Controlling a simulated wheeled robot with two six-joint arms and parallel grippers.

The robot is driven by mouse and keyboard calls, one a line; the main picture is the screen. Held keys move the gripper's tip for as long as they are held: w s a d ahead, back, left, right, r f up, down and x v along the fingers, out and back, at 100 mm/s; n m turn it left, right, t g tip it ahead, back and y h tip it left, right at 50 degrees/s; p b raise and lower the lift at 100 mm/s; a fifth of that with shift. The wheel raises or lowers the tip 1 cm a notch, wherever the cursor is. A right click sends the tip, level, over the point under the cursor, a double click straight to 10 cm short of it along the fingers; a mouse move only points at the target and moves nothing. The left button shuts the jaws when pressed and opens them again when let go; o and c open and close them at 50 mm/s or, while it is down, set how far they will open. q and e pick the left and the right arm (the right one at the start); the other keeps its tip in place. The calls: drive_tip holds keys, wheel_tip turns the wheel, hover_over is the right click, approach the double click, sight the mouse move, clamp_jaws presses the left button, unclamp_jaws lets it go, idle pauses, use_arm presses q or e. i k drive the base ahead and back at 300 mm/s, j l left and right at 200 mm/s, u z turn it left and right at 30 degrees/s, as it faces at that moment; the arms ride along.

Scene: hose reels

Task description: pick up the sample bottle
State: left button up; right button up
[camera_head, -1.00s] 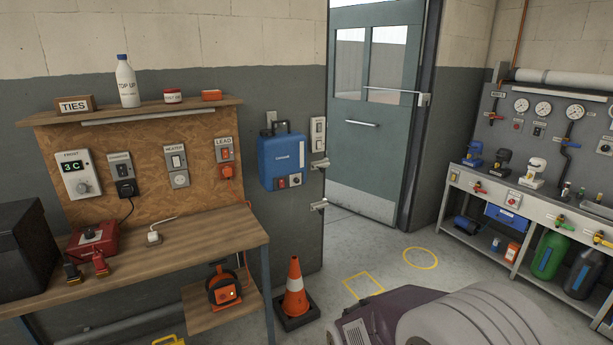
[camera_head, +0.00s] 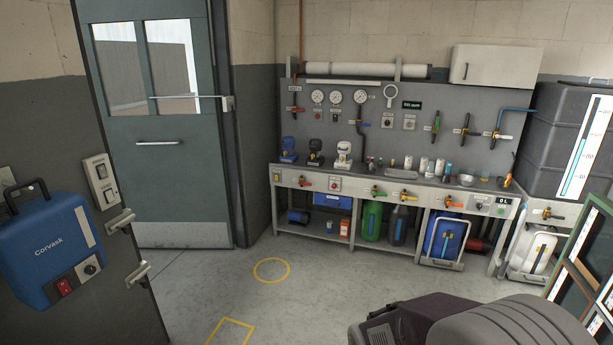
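Several small bottles, jars and cups (camera_head: 424,165) stand on the far workbench (camera_head: 400,184) along the back wall. They are too small for me to tell which is the sample bottle. The bench is well away from me, across the floor. Neither of my grippers is in view; only a grey and dark purple part of my own body shows at the bottom right.
Clear floor (camera_head: 310,290) with yellow markings lies before the bench. A grey door (camera_head: 158,150) stands left of it. A blue box (camera_head: 45,250) hangs on the near left wall. A large dark tank (camera_head: 560,140) and framed panels (camera_head: 585,260) are at right.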

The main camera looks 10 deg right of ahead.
sight(430, 169)
drive_tip(key=i+l+z, duration=0.35)
drive_tip(key=i, duration=0.4)
drive_tip(key=i+l+z, duration=0.1)
drive_tip(key=i+z, duration=0.25)
drive_tip(key=i, duration=0.4)
drive_tip(key=i+j+z, duration=0.15)
drive_tip(key=i+z, duration=0.2)
drive_tip(key=i, duration=0.45)
drive_tip(key=i+l+u, duration=0.1)
drive_tip(key=i+l, duration=0.2)
drive_tip(key=i, duration=0.25)
drive_tip(key=i+l+u, duration=0.15)
drive_tip(key=i+l, duration=0.2)
drive_tip(key=i, duration=0.2)
drive_tip(key=i+l+u, duration=0.1)
drive_tip(key=i+l, duration=0.4)
drive_tip(key=l, duration=0.25)
drive_tip(key=i+l+u, duration=0.1)
drive_tip(key=l, duration=0.25)
drive_tip(key=i+l, duration=0.15)
drive_tip(key=l, duration=0.2)
drive_tip(key=i+l+u, duration=0.1)
drive_tip(key=l, duration=0.25)
